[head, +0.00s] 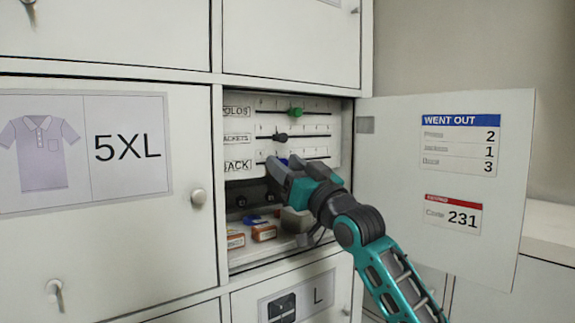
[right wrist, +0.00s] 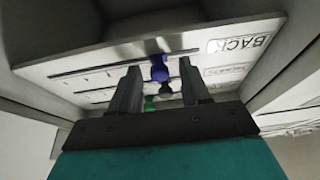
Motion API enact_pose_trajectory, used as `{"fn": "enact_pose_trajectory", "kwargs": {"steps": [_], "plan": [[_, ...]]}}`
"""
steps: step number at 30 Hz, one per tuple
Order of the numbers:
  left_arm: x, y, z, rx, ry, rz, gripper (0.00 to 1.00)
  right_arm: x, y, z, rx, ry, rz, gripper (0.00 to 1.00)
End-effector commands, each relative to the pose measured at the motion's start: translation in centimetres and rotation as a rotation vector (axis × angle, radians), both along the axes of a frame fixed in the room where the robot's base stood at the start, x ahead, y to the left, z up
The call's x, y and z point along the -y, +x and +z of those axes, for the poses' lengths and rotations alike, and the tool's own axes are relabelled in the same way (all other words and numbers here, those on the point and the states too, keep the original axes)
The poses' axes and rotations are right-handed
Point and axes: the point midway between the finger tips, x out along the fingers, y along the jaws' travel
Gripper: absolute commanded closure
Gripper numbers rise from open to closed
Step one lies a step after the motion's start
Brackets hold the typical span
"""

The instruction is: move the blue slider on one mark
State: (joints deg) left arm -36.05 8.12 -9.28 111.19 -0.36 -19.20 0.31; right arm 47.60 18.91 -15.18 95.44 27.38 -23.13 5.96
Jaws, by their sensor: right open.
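The blue slider (head: 283,161) sits on the lowest track of a white panel (head: 262,147) inside the open locker, on the row marked BACK. The gripper mostly hides it in the head view. In the right wrist view the blue slider (right wrist: 159,69) stands between my right gripper's two fingers (right wrist: 159,64). The fingers are open, one on each side, with visible gaps to the knob. My right gripper (head: 279,170) also shows in the head view, reaching in from the lower right. My left gripper is not in view.
Above sit a dark slider (head: 280,137) on the JACKETS row and a green slider (head: 295,112) on the top row. Small boxes (head: 263,232) lie on the shelf below. The open door (head: 440,250) carries a WENT OUT notice (head: 460,145): 2, 1, 3.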

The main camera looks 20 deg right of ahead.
Motion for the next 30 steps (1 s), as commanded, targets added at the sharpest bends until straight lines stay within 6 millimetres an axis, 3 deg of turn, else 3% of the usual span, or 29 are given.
{"fn": "enact_pose_trajectory", "kwargs": {"steps": [8,23,30], "plan": [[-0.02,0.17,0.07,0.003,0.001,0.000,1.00,-0.06,0.11,0.03,0.000,0.000,0.000,0.54],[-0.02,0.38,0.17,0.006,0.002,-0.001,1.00,-0.02,0.10,0.02,0.000,-0.001,0.000,1.00],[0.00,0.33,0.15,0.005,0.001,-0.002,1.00,-0.02,0.09,0.01,0.000,-0.001,0.000,1.00]]}}
